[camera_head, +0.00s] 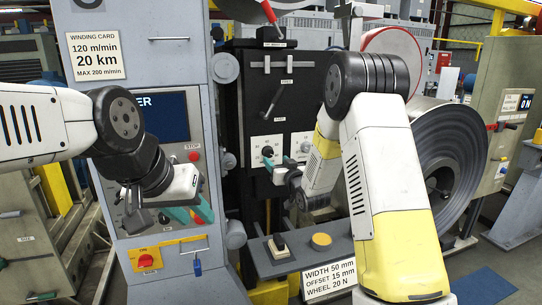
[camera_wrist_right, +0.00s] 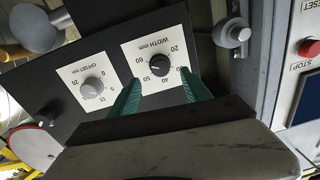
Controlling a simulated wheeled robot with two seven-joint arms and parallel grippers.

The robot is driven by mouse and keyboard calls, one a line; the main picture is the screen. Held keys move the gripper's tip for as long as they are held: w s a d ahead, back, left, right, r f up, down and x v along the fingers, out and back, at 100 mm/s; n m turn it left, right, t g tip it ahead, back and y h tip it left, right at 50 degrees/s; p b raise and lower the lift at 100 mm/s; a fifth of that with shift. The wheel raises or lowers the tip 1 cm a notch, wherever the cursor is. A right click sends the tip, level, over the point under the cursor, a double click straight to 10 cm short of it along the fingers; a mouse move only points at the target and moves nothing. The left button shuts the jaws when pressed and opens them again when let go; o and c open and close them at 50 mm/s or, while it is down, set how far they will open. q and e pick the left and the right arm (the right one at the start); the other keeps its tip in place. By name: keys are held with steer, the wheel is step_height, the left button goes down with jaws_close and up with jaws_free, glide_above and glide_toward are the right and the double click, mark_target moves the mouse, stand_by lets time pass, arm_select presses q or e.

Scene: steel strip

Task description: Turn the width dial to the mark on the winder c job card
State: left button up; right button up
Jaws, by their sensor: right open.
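The width dial (camera_wrist_right: 160,66) is a dark round knob on a white plate marked WIDTH MM, with numbers from 20 to 60 around it. The plate appears upside down in the right wrist view, and I cannot clearly read where the knob points. The dial (camera_head: 267,151) is also on the black panel in the head view. My right gripper (camera_wrist_right: 160,78) is open, its teal fingers in front of the dial's plate on either side of the knob; contact is not visible. A card (camera_head: 330,278) reads WIDTH 50 mm, OFFSET 15 mm, WHEEL 20 N. My left gripper (camera_head: 192,214) hangs before the grey cabinet.
The offset dial (camera_wrist_right: 93,85), a grey knob, is beside the width dial. A winding card (camera_head: 95,55) is on the grey cabinet. A shelf below the panel carries a black switch (camera_head: 279,243) and a yellow button (camera_head: 321,240). A steel coil (camera_head: 450,150) stands right.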

mark_target(270, 154)
steer(key=x, duration=0.6)
steer(key=shift+w+a, duration=0.15)
steer(key=shift+w, duration=0.2)
jaws_close()
